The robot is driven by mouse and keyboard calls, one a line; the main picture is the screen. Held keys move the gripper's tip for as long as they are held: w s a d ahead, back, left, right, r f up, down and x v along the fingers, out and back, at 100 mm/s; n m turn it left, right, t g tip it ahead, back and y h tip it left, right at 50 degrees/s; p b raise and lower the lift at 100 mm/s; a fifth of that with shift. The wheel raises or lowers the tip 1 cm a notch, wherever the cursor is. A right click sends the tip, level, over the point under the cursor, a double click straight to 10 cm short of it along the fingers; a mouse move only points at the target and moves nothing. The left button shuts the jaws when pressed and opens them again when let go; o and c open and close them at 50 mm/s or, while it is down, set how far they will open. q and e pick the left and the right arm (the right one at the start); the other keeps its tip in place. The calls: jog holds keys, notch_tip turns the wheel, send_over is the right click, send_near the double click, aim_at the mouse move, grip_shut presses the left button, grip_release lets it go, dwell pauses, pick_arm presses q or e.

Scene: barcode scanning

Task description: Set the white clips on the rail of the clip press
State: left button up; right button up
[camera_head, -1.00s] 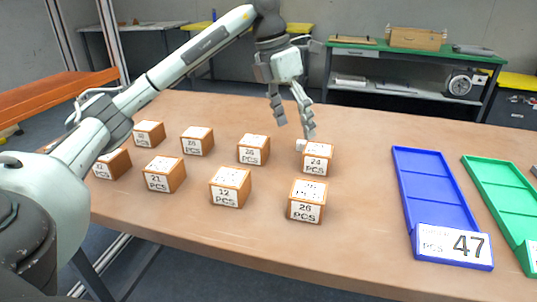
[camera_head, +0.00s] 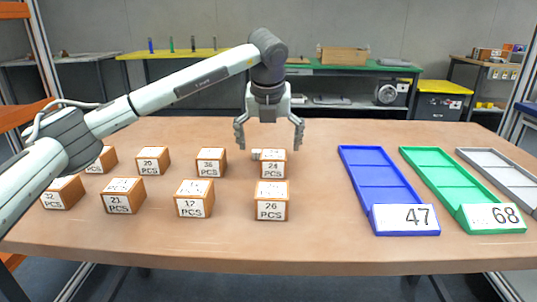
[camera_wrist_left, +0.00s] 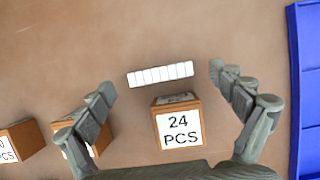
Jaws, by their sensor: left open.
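A short row of joined white pieces (camera_wrist_left: 160,74), which may be the white clips, lies on the table just behind the box marked 24 PCS (camera_wrist_left: 179,124). In the head view only a small white end (camera_head: 256,154) shows beside that box (camera_head: 272,168); the box hides the rest. My left gripper (camera_head: 269,142) is open and points down above the white row. In the left wrist view its fingertips (camera_wrist_left: 162,80) are spread apart, one on each side of the row, with nothing between them held. I cannot make out a clip press or rail. My right gripper is not in view.
Several wooden boxes with PCS labels stand in two rows, such as the box marked 26 (camera_head: 271,204). A blue tray marked 47 (camera_head: 352,153), a green tray marked 68 (camera_head: 415,153) and a grey tray (camera_head: 475,155) lie at right. Bare table (camera_head: 318,225) lies between boxes and trays.

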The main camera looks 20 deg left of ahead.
pick_arm(q)
jog(key=shift+w+f, duration=0.15)
jog(key=shift+f, duration=0.4)
jog(key=c, duration=1)
jog(key=shift+r, duration=0.1)
